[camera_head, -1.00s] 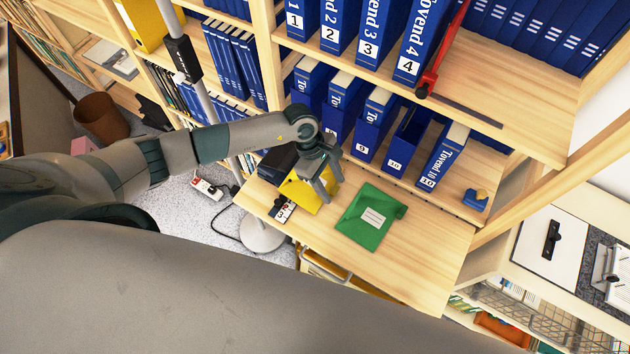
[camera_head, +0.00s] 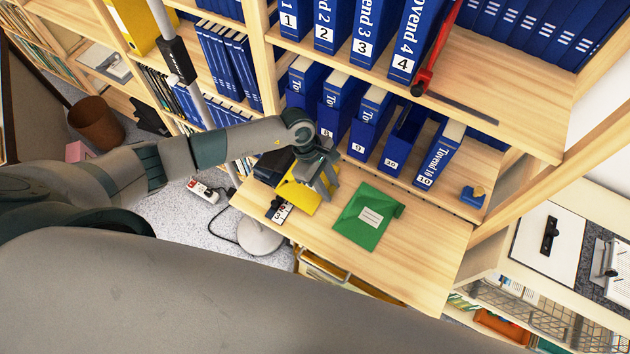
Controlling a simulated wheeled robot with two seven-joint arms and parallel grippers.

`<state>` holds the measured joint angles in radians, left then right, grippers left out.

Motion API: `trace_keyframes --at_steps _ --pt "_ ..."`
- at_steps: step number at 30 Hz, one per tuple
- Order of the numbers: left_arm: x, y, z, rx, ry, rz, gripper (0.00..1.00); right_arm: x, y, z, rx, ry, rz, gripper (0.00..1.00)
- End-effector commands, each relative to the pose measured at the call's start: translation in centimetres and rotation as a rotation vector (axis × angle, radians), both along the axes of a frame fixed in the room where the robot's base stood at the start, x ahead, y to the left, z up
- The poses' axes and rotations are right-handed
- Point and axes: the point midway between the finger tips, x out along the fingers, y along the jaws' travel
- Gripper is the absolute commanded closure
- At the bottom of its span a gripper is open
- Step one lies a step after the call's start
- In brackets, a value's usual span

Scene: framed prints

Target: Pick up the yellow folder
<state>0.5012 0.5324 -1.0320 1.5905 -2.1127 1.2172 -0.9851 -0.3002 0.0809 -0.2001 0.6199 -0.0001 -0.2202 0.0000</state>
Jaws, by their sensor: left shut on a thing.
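The yellow folder (camera_head: 297,196) is on or just above the wooden pull-out shelf, at its left part. My left gripper (camera_head: 322,188) reaches down over the folder's right side and is shut on it. The gripper and arm hide part of the folder, and I cannot tell whether it is clear of the shelf. My right gripper is not in view.
A green folder (camera_head: 368,216) lies on the shelf to the right of the yellow one. A dark box (camera_head: 273,164) and a small black-and-white item (camera_head: 279,209) are close at left. Blue binders (camera_head: 335,118) stand behind. The shelf's right front (camera_head: 420,265) is bare.

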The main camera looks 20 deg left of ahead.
Motion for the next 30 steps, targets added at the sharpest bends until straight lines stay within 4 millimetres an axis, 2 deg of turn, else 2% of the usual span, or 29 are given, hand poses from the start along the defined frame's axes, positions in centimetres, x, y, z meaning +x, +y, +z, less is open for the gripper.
trace_keyframes --at_steps 11,18,30 --pt "0.1 0.0 0.8 0.0 -0.003 -0.001 0.95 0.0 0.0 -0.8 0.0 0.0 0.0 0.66" --pt "0.1 0.0 3.3 0.0 -0.005 -0.003 0.95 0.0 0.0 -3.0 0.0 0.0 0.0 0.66" --pt "-9.0 1.8 3.0 0.0 0.001 -0.004 0.95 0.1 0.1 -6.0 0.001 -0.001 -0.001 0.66"
